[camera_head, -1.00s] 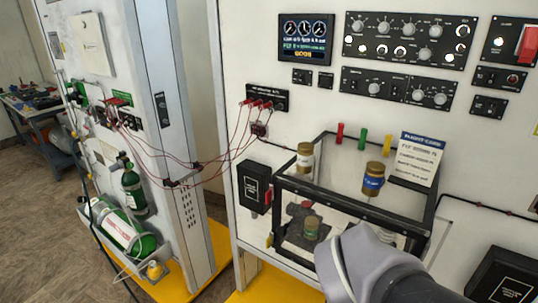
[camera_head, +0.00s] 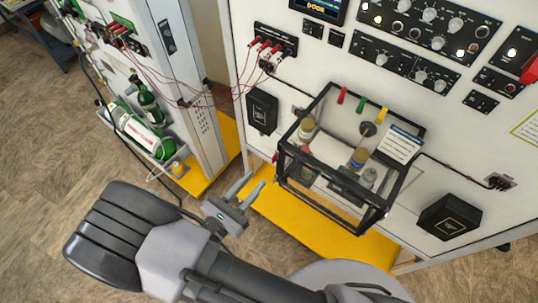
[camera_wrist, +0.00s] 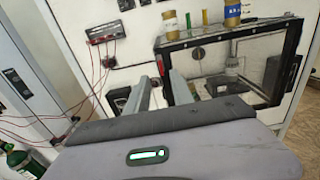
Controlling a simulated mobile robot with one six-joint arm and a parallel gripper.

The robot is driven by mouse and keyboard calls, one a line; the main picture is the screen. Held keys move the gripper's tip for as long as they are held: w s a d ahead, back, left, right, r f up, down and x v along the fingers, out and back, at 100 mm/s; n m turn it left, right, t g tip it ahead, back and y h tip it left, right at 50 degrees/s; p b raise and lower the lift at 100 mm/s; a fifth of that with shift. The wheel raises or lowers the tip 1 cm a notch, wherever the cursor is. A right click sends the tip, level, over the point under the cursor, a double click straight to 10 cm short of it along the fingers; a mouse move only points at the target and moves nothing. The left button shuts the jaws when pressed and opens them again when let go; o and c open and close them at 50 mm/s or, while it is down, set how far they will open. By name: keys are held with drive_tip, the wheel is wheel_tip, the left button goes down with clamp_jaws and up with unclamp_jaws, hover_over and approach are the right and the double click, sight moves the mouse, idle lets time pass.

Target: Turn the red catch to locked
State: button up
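A clear box with a black frame (camera_head: 338,210) is fixed to the white cabinet front; it also shows in the wrist view (camera_wrist: 290,50). A small red part (camera_head: 276,157) shows at the box's left edge in the head view; it is too small to tell whether it is the red catch or how it is turned.
Red (camera_head: 342,95), green (camera_head: 362,103) and yellow (camera_head: 382,114) pegs and a white card (camera_head: 400,145) stand at the box top. Jars (camera_head: 307,128) are at the box. Red cables (camera_head: 215,98) run left to a second cabinet with green cylinders (camera_head: 150,138).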

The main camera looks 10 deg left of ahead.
sight(275, 157)
drive_tip(key=p+x, duration=0.1)
drive_tip(key=x, duration=0.6)
drive_tip(key=shift+w+d, duration=0.15)
drive_tip(key=shift+w, duration=0.2)
clamp_jaws()
